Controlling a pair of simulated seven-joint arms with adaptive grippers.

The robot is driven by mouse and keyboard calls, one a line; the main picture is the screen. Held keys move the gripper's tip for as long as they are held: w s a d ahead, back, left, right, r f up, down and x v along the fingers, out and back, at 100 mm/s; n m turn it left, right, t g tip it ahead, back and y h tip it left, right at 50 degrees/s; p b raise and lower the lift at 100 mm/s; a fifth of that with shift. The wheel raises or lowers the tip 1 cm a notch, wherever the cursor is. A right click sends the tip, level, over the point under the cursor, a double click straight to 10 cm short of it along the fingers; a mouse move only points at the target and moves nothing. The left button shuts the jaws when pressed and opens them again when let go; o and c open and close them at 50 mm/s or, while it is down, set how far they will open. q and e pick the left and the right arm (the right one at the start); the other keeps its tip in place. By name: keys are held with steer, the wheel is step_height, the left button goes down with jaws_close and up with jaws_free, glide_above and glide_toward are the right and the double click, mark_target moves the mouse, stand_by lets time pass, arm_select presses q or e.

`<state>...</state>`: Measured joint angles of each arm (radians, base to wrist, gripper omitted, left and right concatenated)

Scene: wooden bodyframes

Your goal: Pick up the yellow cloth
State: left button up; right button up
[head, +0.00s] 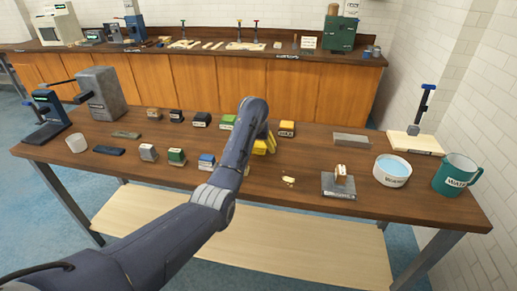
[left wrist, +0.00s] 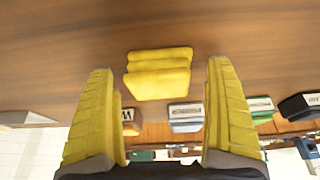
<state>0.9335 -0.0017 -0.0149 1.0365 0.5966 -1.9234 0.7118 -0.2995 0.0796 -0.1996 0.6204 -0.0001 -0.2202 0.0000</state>
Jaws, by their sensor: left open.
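The yellow cloth (left wrist: 158,73) is a folded, layered bundle on the brown tabletop, seen in the left wrist view. My left gripper (left wrist: 159,66) is open, with one ribbed yellow finger on each side of the cloth in that view and a visible gap on both sides. No contact with the cloth shows. In the head view my left gripper (head: 265,143) is partly hidden behind my own arm over the middle of the table. Yellow finger and yellow cloth cannot be told apart there. My right gripper is not in view.
Labelled blocks stand close by, including an orange-yellow one (head: 287,128), a green one (head: 228,122) and a blue one (head: 206,160). A water bowl (head: 391,171) and a teal mug (head: 457,174) stand at the right.

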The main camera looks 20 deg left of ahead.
mark_target(258, 144)
arm_select(q)
steer(key=shift+w+f, duration=0.1)
steer(key=shift+f, duration=0.1)
steer(key=c, duration=1.1)
steer(key=shift+r, duration=0.15)
step_height(258, 144, up, 20)
stand_by(0.5)
